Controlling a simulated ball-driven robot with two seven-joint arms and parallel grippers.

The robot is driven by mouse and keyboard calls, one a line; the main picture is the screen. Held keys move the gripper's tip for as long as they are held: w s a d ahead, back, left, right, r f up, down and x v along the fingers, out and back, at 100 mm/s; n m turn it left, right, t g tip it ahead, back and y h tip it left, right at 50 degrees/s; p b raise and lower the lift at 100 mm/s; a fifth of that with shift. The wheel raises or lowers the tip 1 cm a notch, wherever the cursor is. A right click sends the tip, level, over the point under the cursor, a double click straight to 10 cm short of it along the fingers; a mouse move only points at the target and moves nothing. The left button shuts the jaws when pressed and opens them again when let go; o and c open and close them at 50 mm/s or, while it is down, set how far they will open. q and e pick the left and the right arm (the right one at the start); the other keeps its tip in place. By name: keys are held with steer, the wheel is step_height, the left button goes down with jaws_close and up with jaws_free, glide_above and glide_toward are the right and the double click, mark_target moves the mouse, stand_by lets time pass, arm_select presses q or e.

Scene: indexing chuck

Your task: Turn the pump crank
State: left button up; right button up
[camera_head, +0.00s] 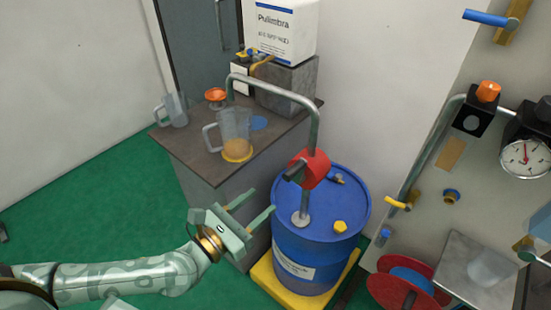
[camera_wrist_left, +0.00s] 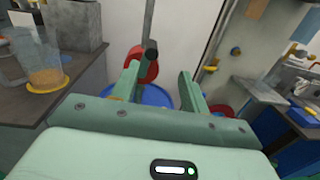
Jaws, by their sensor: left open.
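The red hand pump (camera_head: 312,168) sits on a metal pipe rising from the top of a blue drum (camera_head: 330,215). Its dark crank grip (camera_head: 293,172) sticks out toward the front left. My left gripper (camera_head: 264,199) is open and empty, a little left of and below the pump, apart from the crank. In the left wrist view, the grip (camera_wrist_left: 150,48) shows end-on beyond and between the open fingers (camera_wrist_left: 160,78), with the red pump (camera_wrist_left: 143,66) behind it. The crank arm is partly hidden behind the grip.
The drum stands on a yellow base (camera_head: 265,275). A red reel (camera_head: 400,290) is right.

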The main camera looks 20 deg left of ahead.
mark_target(297, 168)
arm_select(q)
steer(key=shift+n+y, duration=0.4)
steer(key=shift+y, duration=0.2)
steer(key=x, duration=1)
steer(key=f+p+x, duration=0.1)
steer(key=x, duration=0.4)
steer(key=shift+w+a, duration=0.2)
steer(key=shift+w, duration=0.2)
jaws_close()
